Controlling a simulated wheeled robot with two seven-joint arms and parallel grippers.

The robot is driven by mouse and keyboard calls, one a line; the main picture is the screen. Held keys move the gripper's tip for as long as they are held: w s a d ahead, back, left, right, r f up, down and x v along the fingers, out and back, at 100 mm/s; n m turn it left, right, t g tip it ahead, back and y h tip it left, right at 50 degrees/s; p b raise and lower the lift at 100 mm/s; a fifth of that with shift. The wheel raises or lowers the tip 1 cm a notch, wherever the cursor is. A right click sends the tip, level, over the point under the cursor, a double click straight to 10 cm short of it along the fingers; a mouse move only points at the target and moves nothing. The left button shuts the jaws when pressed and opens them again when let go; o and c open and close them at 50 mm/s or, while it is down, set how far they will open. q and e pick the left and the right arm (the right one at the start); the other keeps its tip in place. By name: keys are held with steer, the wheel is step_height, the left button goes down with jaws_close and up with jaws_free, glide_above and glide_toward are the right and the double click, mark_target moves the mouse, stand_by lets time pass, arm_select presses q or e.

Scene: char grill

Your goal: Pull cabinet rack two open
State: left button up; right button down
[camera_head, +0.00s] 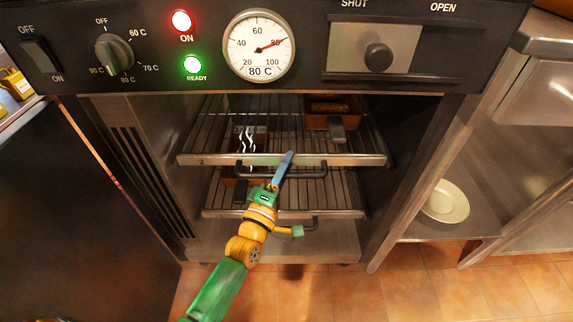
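Rack two (220,160), a wire rack with a steel front strip marked "2", is the upper rack inside the open cabinet. Its dark handle bar (312,174) runs below the front strip. My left gripper (287,158) reaches up from below, its fingers overlapping the handle and front strip near their middle. The fingers show nearly edge-on, so I cannot tell whether they are open or shut, or whether they touch the handle. My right gripper is not in view.
A lower rack (340,213) with its own handle sits beneath. A brown container (318,122) stands at the back right of rack two; steam shows at left. The control panel (210,75) overhangs above. A white plate (444,202) lies on the right shelf. Tiled floor is clear in front.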

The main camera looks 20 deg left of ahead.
arm_select(q)
jaws_close()
steer(key=shift+s, duration=0.15)
stand_by(1.1)
